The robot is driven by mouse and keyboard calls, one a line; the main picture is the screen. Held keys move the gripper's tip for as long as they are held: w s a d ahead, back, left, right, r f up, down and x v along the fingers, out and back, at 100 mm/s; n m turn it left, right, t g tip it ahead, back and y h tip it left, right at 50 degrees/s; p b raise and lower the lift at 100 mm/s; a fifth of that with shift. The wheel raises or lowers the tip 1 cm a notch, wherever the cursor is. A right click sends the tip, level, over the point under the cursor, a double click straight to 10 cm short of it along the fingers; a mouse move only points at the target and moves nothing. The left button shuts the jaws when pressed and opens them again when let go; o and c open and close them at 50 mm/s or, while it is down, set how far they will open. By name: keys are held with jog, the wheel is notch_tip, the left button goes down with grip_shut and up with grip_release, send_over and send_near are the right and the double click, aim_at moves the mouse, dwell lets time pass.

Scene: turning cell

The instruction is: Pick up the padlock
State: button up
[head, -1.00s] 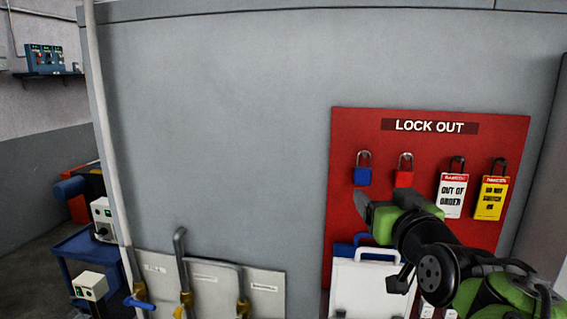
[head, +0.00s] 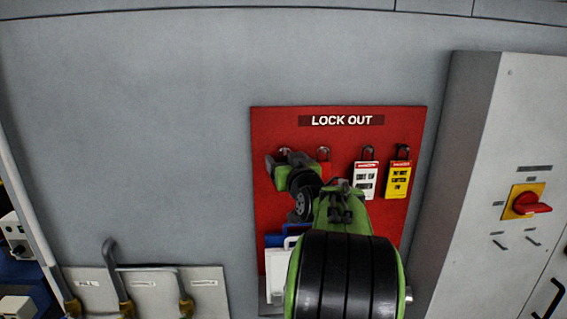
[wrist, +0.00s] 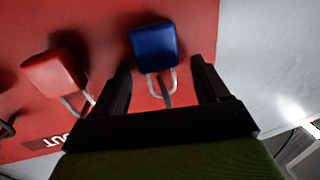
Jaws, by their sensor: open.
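A blue padlock (wrist: 154,46) hangs on the red lockout board in the wrist view, its shackle reaching down between the two fingers of my gripper (wrist: 160,68). The fingers are open, one on each side of the shackle, and do not appear to touch it. In the head view my gripper (head: 279,166) is at the board's upper left and hides the blue padlock's body. A red padlock (head: 324,169) hangs just right of it; in the wrist view it is the red body (wrist: 55,72) left of my left finger.
The red board (head: 408,121) also holds an "out of order" tag (head: 365,180) and a yellow tag (head: 398,178). A white case (head: 275,288) hangs below. A grey cabinet with a red rotary switch (head: 530,204) stands right. Bare wall lies left.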

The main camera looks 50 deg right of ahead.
jog(key=shift+s+a, duration=0.15)
jog(key=shift+c, duration=0.2)
jog(key=shift+a, duration=0.1)
jog(key=shift+c, duration=1.3)
jog(key=c, duration=0.9)
